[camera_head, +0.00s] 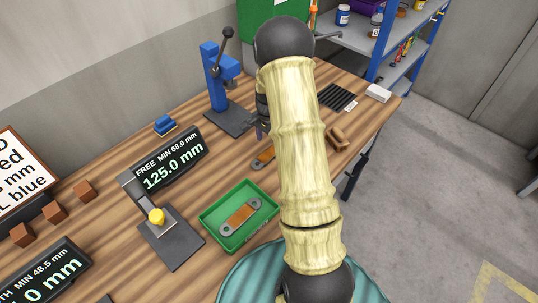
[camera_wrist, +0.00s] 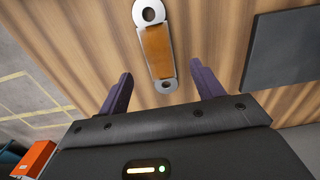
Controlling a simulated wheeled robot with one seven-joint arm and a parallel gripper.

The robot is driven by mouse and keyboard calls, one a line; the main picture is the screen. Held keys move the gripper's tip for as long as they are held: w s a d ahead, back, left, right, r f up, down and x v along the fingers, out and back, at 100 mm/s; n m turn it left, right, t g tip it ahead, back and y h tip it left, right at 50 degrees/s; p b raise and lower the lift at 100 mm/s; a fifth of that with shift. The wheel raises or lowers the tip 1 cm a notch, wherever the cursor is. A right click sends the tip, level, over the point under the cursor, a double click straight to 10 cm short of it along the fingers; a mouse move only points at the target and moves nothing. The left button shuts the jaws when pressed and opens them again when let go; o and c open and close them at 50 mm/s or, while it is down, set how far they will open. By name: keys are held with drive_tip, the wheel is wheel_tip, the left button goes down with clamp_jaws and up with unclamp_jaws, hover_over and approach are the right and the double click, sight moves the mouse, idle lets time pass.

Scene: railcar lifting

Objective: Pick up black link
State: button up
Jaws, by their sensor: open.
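My gripper (camera_wrist: 161,82) is open, with its two purple fingers apart in the wrist view. A link (camera_wrist: 154,48) with an orange-brown middle and grey ringed ends lies on the wooden bench ahead of the fingers. Its near end shows between the fingertips; I cannot tell the height gap. In the head view this link (camera_head: 264,157) is partly hidden behind my arm. A similar link (camera_head: 239,217) lies in a green tray (camera_head: 264,228). I cannot make out a link that is clearly black. In the head view my gripper (camera_head: 260,131) is small and partly hidden.
A blue lever press (camera_head: 216,78) on a dark base stands behind the link; a dark plate (camera_wrist: 281,48) lies right of it in the wrist view. A gauge display (camera_head: 170,160), brown blocks (camera_head: 85,190) and a dark slotted rack (camera_head: 337,96) also occupy the bench.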

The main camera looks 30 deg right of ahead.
sight(269, 154)
drive_tip(key=shift+a+f+p, duration=0.1)
drive_tip(key=shift+f+p, duration=1)
drive_tip(key=shift+f, duration=1.45)
drive_tip(key=c, duration=1.4)
drive_tip(key=shift+r, duration=0.15)
drive_tip(key=shift+c, duration=0.2)
wheel_tip(269, 154, up, 10)
drive_tip(key=b, duration=0.2)
drive_tip(key=shift+b, duration=0.35)
